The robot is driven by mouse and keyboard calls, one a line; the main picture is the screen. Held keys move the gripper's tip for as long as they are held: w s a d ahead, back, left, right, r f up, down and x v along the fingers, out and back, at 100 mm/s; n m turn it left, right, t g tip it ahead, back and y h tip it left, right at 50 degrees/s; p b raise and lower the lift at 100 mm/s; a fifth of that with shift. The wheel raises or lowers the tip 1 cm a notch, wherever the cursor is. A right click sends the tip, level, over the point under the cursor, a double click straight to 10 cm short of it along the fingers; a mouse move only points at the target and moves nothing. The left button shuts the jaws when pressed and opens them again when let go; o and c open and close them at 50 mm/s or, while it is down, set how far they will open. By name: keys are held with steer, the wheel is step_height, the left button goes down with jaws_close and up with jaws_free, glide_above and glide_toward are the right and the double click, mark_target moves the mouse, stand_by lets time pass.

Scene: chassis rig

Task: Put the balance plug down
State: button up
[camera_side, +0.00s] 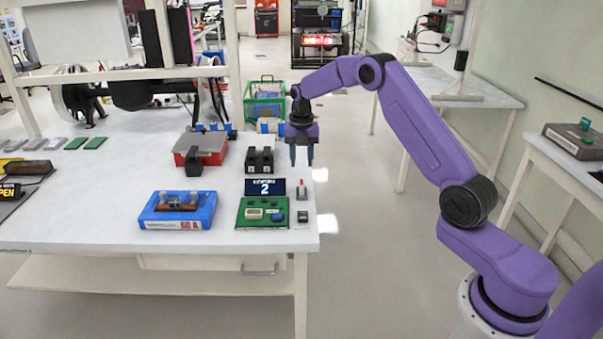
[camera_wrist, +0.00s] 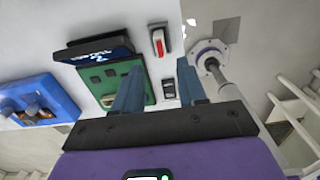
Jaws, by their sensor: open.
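My gripper (camera_side: 302,163) hangs above the right edge of the white bench, its two blue fingers apart and pointing down. In the wrist view my gripper (camera_wrist: 160,68) is open, with nothing held between the fingers. I cannot tell for sure which thing is the balance plug. A green board (camera_side: 251,214) with a blue knob and small parts lies near the front right corner of the bench. A dark display (camera_side: 265,187) showing "2" stands behind it. A small switch unit with a red lever (camera_side: 302,190) and a small grey-black block (camera_side: 303,216) sit right of them.
A blue tray (camera_side: 155,221) bearing a metal and brown part lies left of the green board. A black two-part block (camera_side: 259,161) and a red case (camera_side: 212,148) stand farther back. The bench's right edge is close, with floor beyond. Bare bench (camera_side: 95,190) lies left.

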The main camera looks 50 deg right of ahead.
steer(key=s+a+r+m, duration=0.2)
steer(key=s+a+r, duration=0.15)
steer(key=a, duration=0.25)
steer(key=s+a+r+m, duration=0.1)
steer(key=s+a+r, duration=0.2)
steer(key=a+r, duration=0.25)
steer(key=s+a+r+m, duration=0.2)
steer(key=s+a+m, duration=0.2)
steer(key=s+a, duration=0.7)
steer(key=s+d+f+m, duration=0.1)
steer(key=s+d+m, duration=0.1)
steer(key=s, duration=1.1)
steer(key=s+d+f+m, duration=0.1)
steer(key=s+d+m, duration=0.2)
steer(key=s, duration=1)
steer(key=shift+s+f+m, duration=0.25)
steer(key=shift+s+m, duration=0.15)
steer(key=shift+m, duration=0.8)
